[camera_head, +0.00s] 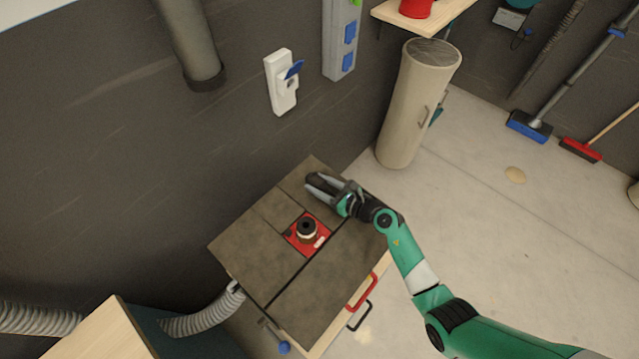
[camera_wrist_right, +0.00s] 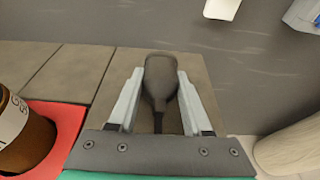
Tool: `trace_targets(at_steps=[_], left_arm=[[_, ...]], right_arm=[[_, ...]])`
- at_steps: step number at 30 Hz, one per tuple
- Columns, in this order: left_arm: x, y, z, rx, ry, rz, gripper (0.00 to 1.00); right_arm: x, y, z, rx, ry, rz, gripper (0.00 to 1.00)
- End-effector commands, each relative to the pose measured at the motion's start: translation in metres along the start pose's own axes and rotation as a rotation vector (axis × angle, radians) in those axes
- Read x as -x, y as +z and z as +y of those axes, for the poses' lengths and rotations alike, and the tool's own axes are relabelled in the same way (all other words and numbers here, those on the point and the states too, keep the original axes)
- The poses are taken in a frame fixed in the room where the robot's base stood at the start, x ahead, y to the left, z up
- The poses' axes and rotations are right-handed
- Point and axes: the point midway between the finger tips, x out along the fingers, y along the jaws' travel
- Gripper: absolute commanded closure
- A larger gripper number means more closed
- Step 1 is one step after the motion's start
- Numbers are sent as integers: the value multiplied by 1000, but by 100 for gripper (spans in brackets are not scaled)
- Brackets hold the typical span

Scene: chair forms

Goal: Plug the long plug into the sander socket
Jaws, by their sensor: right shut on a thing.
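My right gripper (camera_head: 318,187) is over the far right part of the work table, near the wall. In the right wrist view its two grey fingers (camera_wrist_right: 160,100) are shut on a dark plug (camera_wrist_right: 160,75), with a dark cable running back between the fingers. In the head view the plug is small and partly hidden by the fingers. A white wall socket (camera_head: 281,95) with a blue flap (camera_head: 294,69) stands on the dark wall above the table, apart from the plug. I cannot tell from markings whether it is the sander socket. My left gripper does not show.
The table (camera_head: 310,295) holds a red plate (camera_head: 300,245) with a dark round spindle, left of my gripper. A strip with blue sockets (camera_head: 342,40) is right of the white socket. A tall beige cylinder (camera_head: 410,110) stands right of the table. Space between table and socket is clear.

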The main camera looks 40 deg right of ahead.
Motion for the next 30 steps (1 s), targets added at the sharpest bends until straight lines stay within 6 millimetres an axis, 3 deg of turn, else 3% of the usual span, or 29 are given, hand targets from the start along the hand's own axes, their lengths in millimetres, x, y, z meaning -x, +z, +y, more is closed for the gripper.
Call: trace_targets(at_steps=[19, 30], left_arm=[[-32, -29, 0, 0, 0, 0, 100], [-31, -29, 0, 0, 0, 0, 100]], right_arm=[[36, 22, 0, -1, -1, 0, 100], [37, 20, 0, -12, 3, -1, 100]])
